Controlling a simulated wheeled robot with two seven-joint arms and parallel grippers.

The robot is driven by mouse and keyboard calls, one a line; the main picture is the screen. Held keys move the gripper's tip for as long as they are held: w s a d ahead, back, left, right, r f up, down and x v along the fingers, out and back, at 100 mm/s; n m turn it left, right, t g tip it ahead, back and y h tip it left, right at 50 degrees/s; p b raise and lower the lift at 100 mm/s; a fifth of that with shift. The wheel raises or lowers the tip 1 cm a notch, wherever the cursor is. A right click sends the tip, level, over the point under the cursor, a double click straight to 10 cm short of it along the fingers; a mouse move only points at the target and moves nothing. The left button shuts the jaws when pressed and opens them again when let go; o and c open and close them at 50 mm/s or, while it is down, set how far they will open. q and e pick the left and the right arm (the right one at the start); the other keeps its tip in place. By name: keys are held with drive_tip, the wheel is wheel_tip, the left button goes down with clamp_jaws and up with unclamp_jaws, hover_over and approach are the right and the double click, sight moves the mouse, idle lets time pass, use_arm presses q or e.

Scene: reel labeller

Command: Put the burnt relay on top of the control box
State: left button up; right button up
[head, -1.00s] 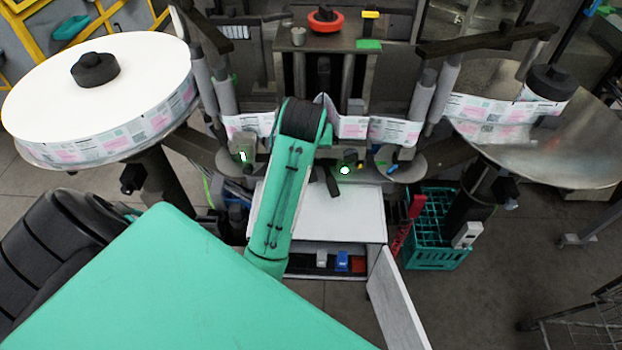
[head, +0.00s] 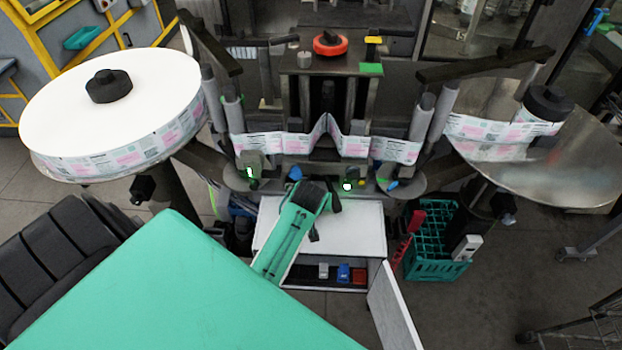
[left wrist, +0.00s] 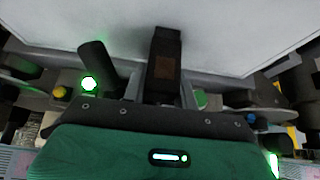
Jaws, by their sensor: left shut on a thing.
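The control box (head: 355,235) is a low cabinet with a flat white top, below the labeller in the head view. Its white top (left wrist: 225,40) fills the upper part of the left wrist view. My left gripper (head: 314,236) is over this top, mostly hidden by my green wrist, and is shut on the burnt relay. The burnt relay (left wrist: 166,68) shows in the left wrist view as a dark block with a brown patch, in front of the white top. I cannot tell whether it touches the top. My right gripper is not in view.
The box's door (head: 393,308) hangs open at the front right. White, blue (head: 343,272) and red parts sit inside. A green crate (head: 436,240) stands on the right. The labeller's web and lit buttons (head: 347,186) are just behind the box. The right part of the top is clear.

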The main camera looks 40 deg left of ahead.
use_arm(q)
drive_tip(key=shift+f, duration=0.1)
drive_tip(key=o, duration=1)
drive_tip(key=shift+o, duration=0.4)
drive_tip(key=shift+s+d+r+b, duration=0.15)
drive_tip(key=shift+s+r+b, duration=0.15)
drive_tip(key=shift+r, duration=0.2)
drive_tip(key=b+v, duration=0.3)
drive_tip(key=v, duration=0.8)
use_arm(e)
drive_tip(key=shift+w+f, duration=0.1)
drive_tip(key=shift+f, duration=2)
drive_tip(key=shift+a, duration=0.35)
